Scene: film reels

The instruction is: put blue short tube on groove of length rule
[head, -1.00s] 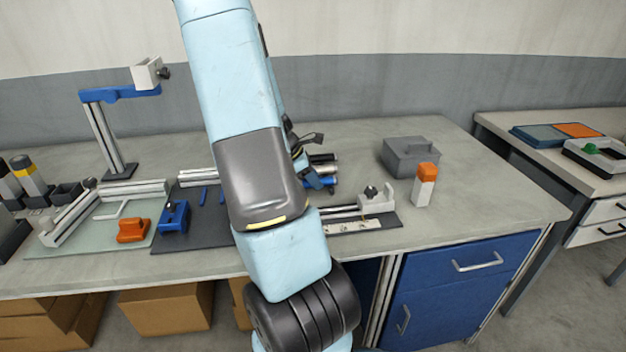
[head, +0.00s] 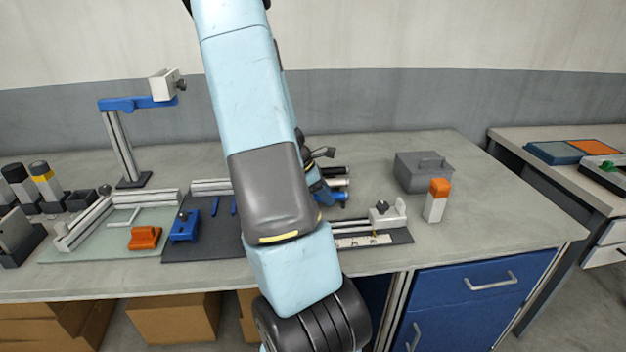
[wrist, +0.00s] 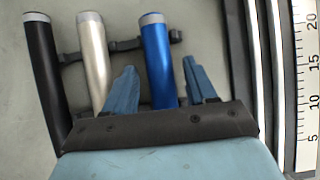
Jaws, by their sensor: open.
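In the head view the blue tube's end (head: 340,196) shows just right of my arm, which hides most of the gripper. The length rule (head: 362,241) lies on a dark base at the front right, and its scale (wrist: 305,80) shows at the right of the wrist view.
A white clamp block (head: 388,214) stands by the rule. An orange-topped white bottle (head: 436,205) and a grey lidded box (head: 422,175) stand to the right. A blue clamp (head: 184,226), an orange block (head: 145,238) and a blue-armed stand (head: 122,150) are to the left.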

